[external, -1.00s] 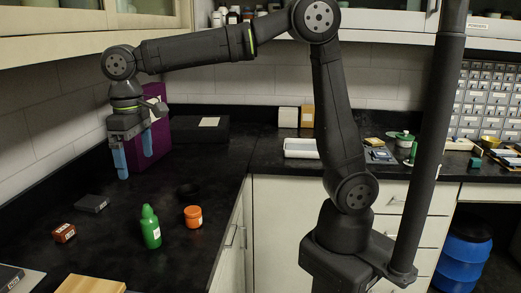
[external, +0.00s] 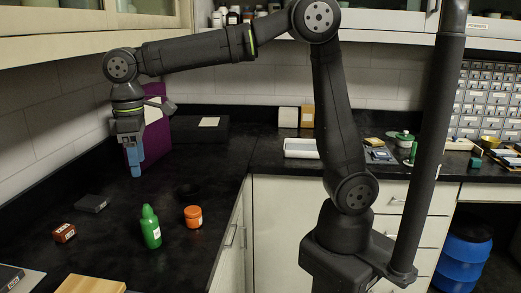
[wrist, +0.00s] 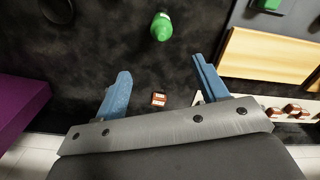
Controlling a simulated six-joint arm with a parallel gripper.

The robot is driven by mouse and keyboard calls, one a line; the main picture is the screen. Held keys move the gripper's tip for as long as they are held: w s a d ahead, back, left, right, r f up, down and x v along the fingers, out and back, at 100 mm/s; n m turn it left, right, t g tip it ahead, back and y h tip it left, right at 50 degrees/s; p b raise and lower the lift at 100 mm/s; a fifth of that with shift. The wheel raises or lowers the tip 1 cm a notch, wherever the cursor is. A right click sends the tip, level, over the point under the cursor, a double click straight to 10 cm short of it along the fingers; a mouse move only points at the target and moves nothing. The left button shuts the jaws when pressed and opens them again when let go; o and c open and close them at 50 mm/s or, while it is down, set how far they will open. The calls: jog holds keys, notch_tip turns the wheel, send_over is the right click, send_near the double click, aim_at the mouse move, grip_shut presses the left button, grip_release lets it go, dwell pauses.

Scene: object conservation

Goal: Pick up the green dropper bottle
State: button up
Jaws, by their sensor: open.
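The green dropper bottle (external: 150,228) stands upright on the black counter in the external view, left of the orange jar (external: 193,216). It also shows at the top middle of the wrist view (wrist: 161,28). My gripper (external: 135,172) is above the counter, behind the bottle and apart from it. The bottle lies beyond the fingertips there, roughly in line with the gap. Nothing hides the bottle.
A small red-brown box (external: 64,233) and a dark grey box (external: 91,203) lie left of the bottle. A tan board (external: 90,284) is at the front. A dark ring (external: 188,190) lies behind the jar. A purple box (external: 157,135) stands behind my gripper.

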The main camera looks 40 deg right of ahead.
jog(key=n, duration=0.1)
send_near(149, 221)
jog(key=f, duration=0.2)
jog(key=w+f, duration=0.2)
jog(key=f, duration=0.1)
jog(key=shift+d+f, duration=0.25)
jog(key=shift+f, duration=0.1)
jog(key=shift+s+f, duration=0.2)
jog(key=shift+f, duration=2.55)
jog(key=shift+c, duration=0.3)
jog(key=c, duration=1)
